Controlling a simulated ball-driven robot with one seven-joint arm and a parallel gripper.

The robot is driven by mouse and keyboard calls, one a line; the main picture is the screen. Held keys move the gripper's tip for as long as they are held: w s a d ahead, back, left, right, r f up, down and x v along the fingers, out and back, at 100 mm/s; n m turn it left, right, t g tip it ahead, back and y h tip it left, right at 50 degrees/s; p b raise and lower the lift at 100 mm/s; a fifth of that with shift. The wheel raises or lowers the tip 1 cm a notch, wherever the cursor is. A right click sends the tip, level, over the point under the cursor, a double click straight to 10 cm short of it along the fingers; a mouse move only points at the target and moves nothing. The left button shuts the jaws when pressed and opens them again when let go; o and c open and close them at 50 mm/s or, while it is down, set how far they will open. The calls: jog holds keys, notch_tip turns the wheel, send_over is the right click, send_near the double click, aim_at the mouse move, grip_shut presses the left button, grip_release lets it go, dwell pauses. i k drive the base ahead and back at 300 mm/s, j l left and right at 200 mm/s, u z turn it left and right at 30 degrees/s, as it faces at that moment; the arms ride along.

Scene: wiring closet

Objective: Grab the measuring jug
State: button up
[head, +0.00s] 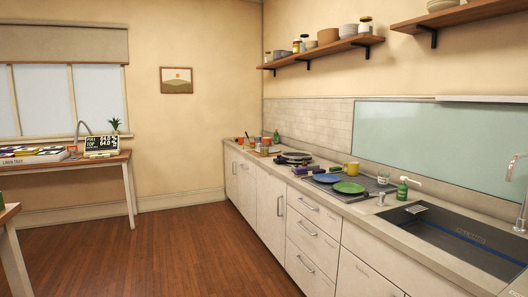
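I cannot make out a measuring jug for certain in the head view. A yellow mug-like vessel (352,169) stands on the long counter, behind the plates. A small pale cup (383,179) with a dark mark stands to its right, near the green pump bottle (402,188). More small vessels stand at the counter's far end, too small to tell apart. My gripper is not in view.
The long counter (425,243) runs along the right wall, with a blue plate (326,178), a green plate (349,187) and a dark sink (455,236). Wall shelves (325,49) hold bowls and jars. A side table (62,163) stands left. The wooden floor (150,255) between is clear.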

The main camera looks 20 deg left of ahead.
aim_at(264, 151)
jog(key=i+j+u, duration=0.65)
jog(key=i+u, duration=0.2)
jog(key=i, duration=0.15)
jog(key=i+j+u, duration=0.1)
jog(key=i+u, duration=0.4)
jog(key=i, duration=3.7)
jog(key=i+z, duration=0.2)
jog(key=i, duration=0.4)
jog(key=i+j+z, duration=0.1)
jog(key=i+z, duration=0.15)
jog(key=i, duration=0.3)
jog(key=i+j+z, duration=0.2)
jog(key=i, duration=0.4)
